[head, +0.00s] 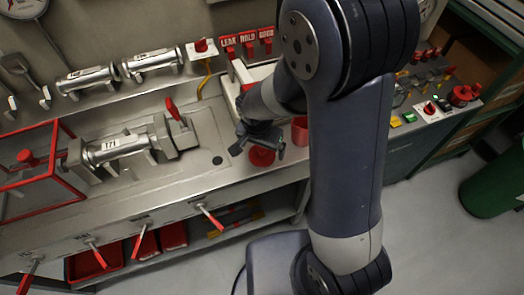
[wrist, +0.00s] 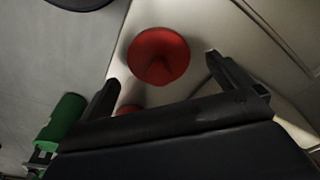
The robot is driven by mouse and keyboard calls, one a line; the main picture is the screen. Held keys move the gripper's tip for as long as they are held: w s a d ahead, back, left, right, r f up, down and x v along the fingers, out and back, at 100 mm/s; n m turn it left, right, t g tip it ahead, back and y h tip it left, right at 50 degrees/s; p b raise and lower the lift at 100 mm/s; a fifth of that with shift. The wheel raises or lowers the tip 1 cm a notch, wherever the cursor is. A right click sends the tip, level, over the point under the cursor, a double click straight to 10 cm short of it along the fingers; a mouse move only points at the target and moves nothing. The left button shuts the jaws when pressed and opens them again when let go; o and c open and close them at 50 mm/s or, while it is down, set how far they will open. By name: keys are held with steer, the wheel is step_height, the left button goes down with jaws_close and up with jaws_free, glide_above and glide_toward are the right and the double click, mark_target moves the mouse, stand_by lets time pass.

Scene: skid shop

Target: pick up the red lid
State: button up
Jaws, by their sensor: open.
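The red lid (head: 262,157) lies on the metal bench near its front edge, just below my gripper (head: 257,150) in the head view. In the wrist view the lid (wrist: 158,50) is a round red disc with a raised middle, seen beyond and between the fingertips. My gripper (wrist: 162,70) is open, with nothing between its fingers. In the head view the gripper overlaps part of the lid. I cannot tell the exact height of the fingers above it.
A red cup-like thing (head: 300,131) stands just right of the lid; a red part (wrist: 128,109) shows partly hidden behind my gripper in the wrist view. A metal cylinder fixture (head: 118,148) sits left on the bench. A green drum (head: 497,185) stands on the floor right.

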steer(key=shift+w+f, duration=0.1)
steer(key=shift+f, duration=0.75)
steer(key=shift+c, duration=0.5)
steer(key=c, duration=0.9)
steer(key=shift+r, duration=0.1)
steer(key=shift+c, duration=0.2)
